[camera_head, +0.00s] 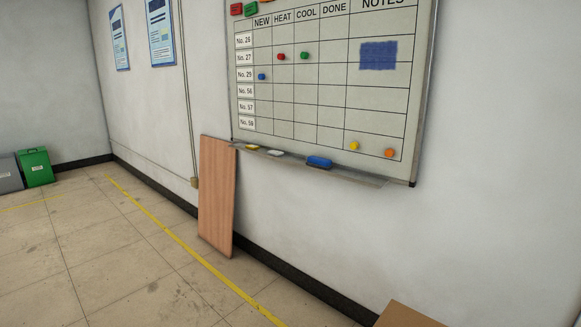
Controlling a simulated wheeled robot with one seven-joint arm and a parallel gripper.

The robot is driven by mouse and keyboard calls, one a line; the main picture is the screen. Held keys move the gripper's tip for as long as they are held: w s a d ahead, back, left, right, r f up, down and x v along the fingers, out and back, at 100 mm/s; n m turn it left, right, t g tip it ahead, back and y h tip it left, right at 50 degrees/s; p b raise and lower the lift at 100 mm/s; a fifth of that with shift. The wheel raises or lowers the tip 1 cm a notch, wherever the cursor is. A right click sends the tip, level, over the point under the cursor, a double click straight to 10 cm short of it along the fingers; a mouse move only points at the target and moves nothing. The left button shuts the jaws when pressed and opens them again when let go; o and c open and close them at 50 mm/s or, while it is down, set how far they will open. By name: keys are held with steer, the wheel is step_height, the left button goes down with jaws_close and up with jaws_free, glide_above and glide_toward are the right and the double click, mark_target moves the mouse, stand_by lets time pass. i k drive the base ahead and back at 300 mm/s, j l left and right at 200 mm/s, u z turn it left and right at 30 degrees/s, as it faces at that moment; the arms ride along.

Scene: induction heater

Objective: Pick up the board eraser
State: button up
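The board eraser (319,162) is a small blue block with a darker lower edge. It rests on the narrow grey ledge (350,177) along the bottom of the whiteboard (330,110). It lies near the middle of the ledge, with nothing on top of it. My gripper is not in view, and nothing is touching the eraser.
A wooden panel (217,195) leans against the wall below the board's left end. A brown box edge (408,314) shows at bottom right. Bins (35,167) stand far left. The floor between is clear.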

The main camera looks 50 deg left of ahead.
mark_target(314, 161)
steer(key=u, duration=1.5)
